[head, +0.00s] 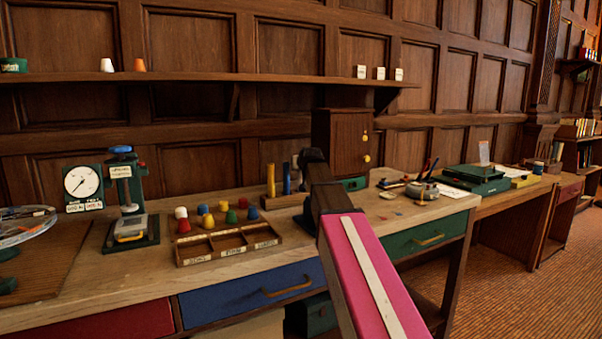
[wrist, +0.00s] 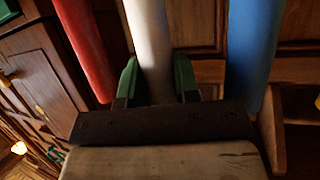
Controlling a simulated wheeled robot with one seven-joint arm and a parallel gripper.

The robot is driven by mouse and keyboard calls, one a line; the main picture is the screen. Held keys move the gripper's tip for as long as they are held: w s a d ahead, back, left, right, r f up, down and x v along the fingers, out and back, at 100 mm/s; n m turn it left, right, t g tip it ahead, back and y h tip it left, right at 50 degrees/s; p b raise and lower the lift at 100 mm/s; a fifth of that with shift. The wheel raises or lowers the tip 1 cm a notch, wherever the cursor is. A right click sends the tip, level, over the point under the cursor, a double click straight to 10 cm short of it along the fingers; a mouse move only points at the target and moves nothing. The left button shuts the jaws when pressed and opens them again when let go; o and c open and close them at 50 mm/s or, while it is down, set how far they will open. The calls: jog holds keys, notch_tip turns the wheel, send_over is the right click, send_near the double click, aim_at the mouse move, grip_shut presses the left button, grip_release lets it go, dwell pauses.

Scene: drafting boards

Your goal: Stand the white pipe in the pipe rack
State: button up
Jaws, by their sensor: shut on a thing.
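In the wrist view, my gripper (wrist: 158,82) has its two green fingers closed on either side of the white pipe (wrist: 150,40). The pipe runs from between the fingers out of the top edge. A red pipe (wrist: 85,45) is to its left and a blue pipe (wrist: 255,50) to its right, both apart from the fingers. In the head view, a yellow pipe (head: 271,181) and a blue pipe (head: 286,179) stand upright in the dark pipe rack (head: 284,201) on the bench. My arm covers the rack's right part, the white pipe and my fingertips.
A wooden cabinet (head: 335,135) stands close behind my arm. A sorting tray (head: 228,242) with several coloured pegs lies left of the rack. A dial gauge (head: 82,184) and a green press (head: 128,200) stand farther left. A shelf (head: 200,77) runs above the bench.

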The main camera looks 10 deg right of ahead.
jog(key=shift+f, duration=1.1)
jog(key=o, duration=1)
jog(key=v, duration=0.7)
jog(key=shift+s, duration=0.3)
